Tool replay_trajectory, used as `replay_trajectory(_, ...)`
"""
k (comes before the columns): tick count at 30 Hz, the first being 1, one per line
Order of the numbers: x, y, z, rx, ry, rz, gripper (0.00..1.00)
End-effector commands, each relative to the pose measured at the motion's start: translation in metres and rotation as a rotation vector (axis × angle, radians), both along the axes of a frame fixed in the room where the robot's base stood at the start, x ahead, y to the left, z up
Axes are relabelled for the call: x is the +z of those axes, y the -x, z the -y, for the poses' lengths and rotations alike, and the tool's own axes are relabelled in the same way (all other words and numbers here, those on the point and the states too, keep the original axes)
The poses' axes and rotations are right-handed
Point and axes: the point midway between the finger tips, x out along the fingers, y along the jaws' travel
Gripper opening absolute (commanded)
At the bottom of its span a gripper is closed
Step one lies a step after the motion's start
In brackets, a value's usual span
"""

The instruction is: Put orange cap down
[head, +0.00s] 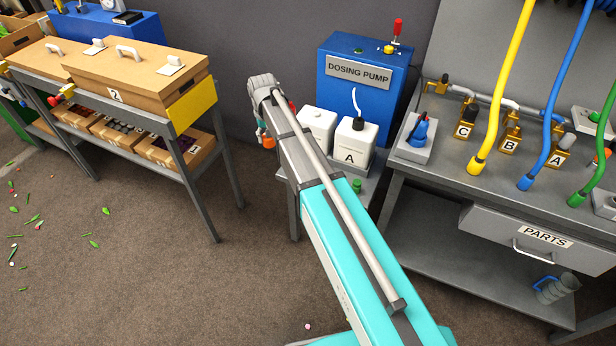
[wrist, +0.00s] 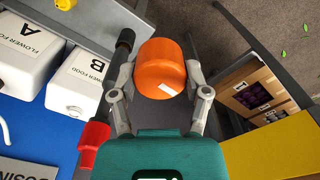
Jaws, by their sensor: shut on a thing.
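The orange cap (wrist: 160,66) is held between the two fingers of my gripper (wrist: 160,90) in the wrist view. It has a small white mark near its lower edge. In the head view the orange cap (head: 268,142) shows as a small patch just left of my arm, with part of my gripper (head: 262,131) around it. The arm hides much of the gripper there. The cap appears held up in the air, between the dosing pump stand and the box bench. The surface directly beneath it is hard to tell.
White flower food containers, one marked A (head: 355,143), stand before the blue dosing pump (head: 366,80). A small green cap (head: 357,186) is on the stand's front. The bench with cardboard boxes (head: 140,75) is at left. The parts bench (head: 440,165) with hoses is at right.

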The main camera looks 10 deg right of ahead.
Motion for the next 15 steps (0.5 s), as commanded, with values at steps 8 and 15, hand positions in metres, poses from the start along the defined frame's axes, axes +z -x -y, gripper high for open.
replay_trajectory(8,-0.03,0.014,0.04,0.009,0.0,0.0,0.15)
replay_trajectory(15,-0.069,0.036,0.1,0.028,0.0,0.0,0.15)
